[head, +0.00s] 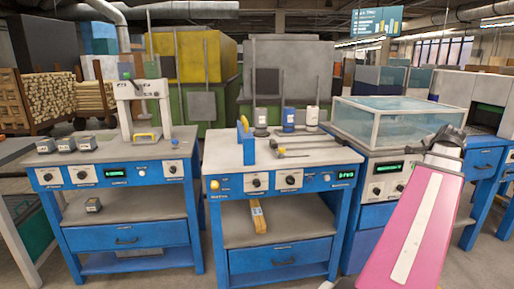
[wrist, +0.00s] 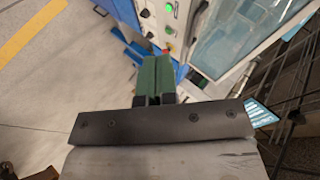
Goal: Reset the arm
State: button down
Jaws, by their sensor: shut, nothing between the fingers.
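My gripper (wrist: 154,75) shows in the wrist view as two green fingers side by side, shut with nothing between them. It points down over grey floor, near the blue and grey front of a workbench (wrist: 160,22) with buttons. In the head view my pink arm with a white stripe rises at the lower right, in front of the glass-sided case. I cannot make out the fingers in that view.
A clear-sided case (head: 392,124) stands on the right bench. The middle bench (head: 225,150) holds several bottles and a blue upright plate (head: 246,142). The left bench (head: 180,140) holds grey blocks (head: 65,145) and a white press frame (head: 143,100). A wooden piece (head: 258,216) lies on the middle bench's lower shelf.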

jog(key=w+a+f+n+g+y, duration=0.2)
jog(key=w+a+f+n, duration=0.2)
jog(key=a+f, duration=0.8)
jog(key=w+a+f+n+g+y, duration=0.2)
jog(key=w+a+f+n, duration=0.25)
jog(key=a+f, duration=0.75)
jog(key=s+a+f+n+g, duration=0.1)
jog(key=s+a+f+n, duration=0.2)
jog(key=a, duration=0.6)
jog(key=s+a+f+n+g, duration=0.2)
jog(key=a+f+n, duration=0.1)
jog(key=a+f, duration=0.4)
jog(key=s+a+f+n+g, duration=0.2)
jog(key=a+f, duration=0.4)
jog(key=a, duration=0.6)
jog(key=shift+s+a+n, duration=0.4)
jog(key=shift+s+n, duration=0.15)
jog(key=shift+s, duration=0.25)
